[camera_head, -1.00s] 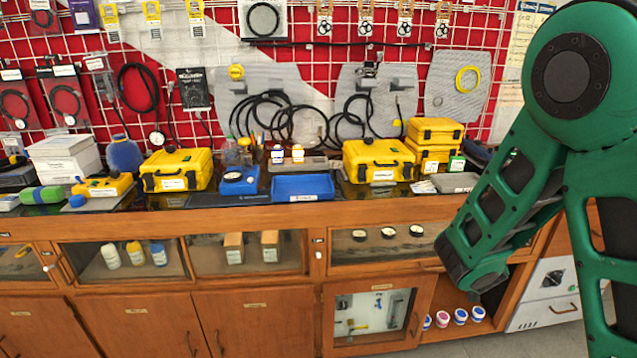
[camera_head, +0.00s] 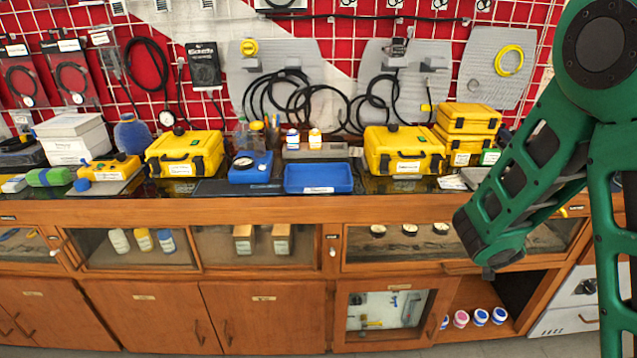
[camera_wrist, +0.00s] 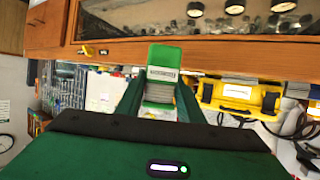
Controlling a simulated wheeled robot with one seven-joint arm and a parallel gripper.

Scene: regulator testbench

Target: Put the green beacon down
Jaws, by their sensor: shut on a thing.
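The green beacon (camera_wrist: 163,75) shows in the wrist view, with a green cap, a white label and a ribbed grey body. My gripper (camera_wrist: 160,98) is shut on it, with one green finger on each side. Its lower part is hidden behind the gripper body. The wrist view is upside down, with the bench's wooden front at the top. I cannot tell whether the beacon touches the bench top. In the head view my gripper is not clearly visible.
The bench (camera_head: 280,209) holds yellow cases (camera_head: 184,153), another case (camera_head: 402,152), stacked cases (camera_head: 466,124) and a blue tray (camera_head: 318,178). A yellow case (camera_wrist: 240,95) is right of the beacon in the wrist view. Little bench top is free near the stacked cases.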

